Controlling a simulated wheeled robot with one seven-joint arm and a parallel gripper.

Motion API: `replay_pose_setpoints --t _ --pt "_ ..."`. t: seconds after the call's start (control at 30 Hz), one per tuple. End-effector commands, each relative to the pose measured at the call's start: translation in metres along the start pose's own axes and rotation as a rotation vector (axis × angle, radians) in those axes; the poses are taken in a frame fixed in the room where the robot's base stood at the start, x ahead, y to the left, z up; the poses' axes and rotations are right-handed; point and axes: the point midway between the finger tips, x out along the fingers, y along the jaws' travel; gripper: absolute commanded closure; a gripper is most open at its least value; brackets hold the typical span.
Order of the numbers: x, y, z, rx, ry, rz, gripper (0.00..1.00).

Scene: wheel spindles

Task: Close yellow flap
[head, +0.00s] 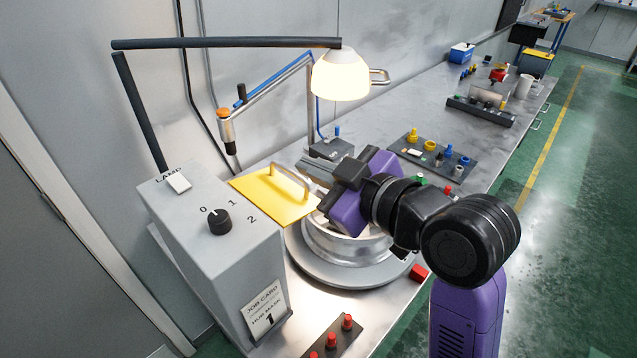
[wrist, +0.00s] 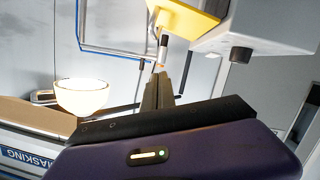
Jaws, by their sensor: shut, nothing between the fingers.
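The yellow flap (head: 262,196) with a pale bar handle (head: 290,180) is in the middle of the head view, between the grey control box and the round metal wheel hub (head: 340,243). It juts towards the hub's rim; its exact tilt is hard to tell. My gripper (head: 312,167), with a purple body, is above the hub, to the right of the flap and near its handle. In the wrist view the shut, empty fingers (wrist: 160,80) point up towards the flap (wrist: 185,14), with a gap visible. I cannot tell whether the gripper touches the handle.
The grey control box (head: 215,255) with a black knob stands at left. A lit lamp (head: 340,75) hangs above the bench. A dark tray of coloured parts (head: 432,157) lies right of my gripper. Red pegs (head: 331,340) stand at the front.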

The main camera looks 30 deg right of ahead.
Motion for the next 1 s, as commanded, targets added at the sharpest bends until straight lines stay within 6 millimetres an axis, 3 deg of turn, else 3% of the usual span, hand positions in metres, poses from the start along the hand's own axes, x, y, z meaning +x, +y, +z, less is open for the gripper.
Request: replay_pose_setpoints --t 0.53,0.77,1.0 --pt "0.025 -0.001 0.004 0.000 0.002 0.003 1.00" --pt "0.072 0.000 -0.001 0.002 -0.003 -0.003 1.00" --pt "0.080 0.000 0.031 0.002 -0.004 -0.001 1.00"
